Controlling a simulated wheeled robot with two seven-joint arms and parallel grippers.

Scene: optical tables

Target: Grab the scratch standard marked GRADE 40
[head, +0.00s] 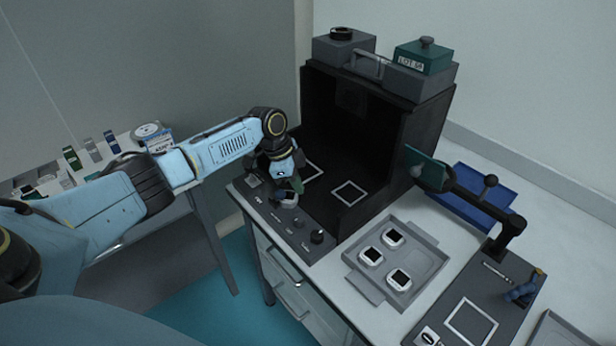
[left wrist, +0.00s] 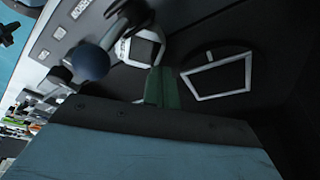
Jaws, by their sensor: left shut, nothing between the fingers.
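My left gripper (head: 296,186) is at the front left of the black booth, low over its floor. In the left wrist view its green fingers (left wrist: 160,88) are together with nothing between them. A white-rimmed scratch standard with a dark square face (left wrist: 140,47) lies just beyond the fingertips; in the head view it is mostly hidden by the gripper. Three similar standards (head: 393,238) (head: 371,257) (head: 399,279) sit in a grey tray (head: 432,262) right of the booth. No GRADE 40 mark is readable. My right gripper is not in view.
The black booth (head: 428,135) has walls around its floor, which bears white square outlines (head: 350,193). A knob panel (head: 284,225) runs along its front. A dark ball on a rod (left wrist: 90,60) is close to the fingers. A magnifier arm (head: 485,200) and blue tray (head: 505,190) stand right.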

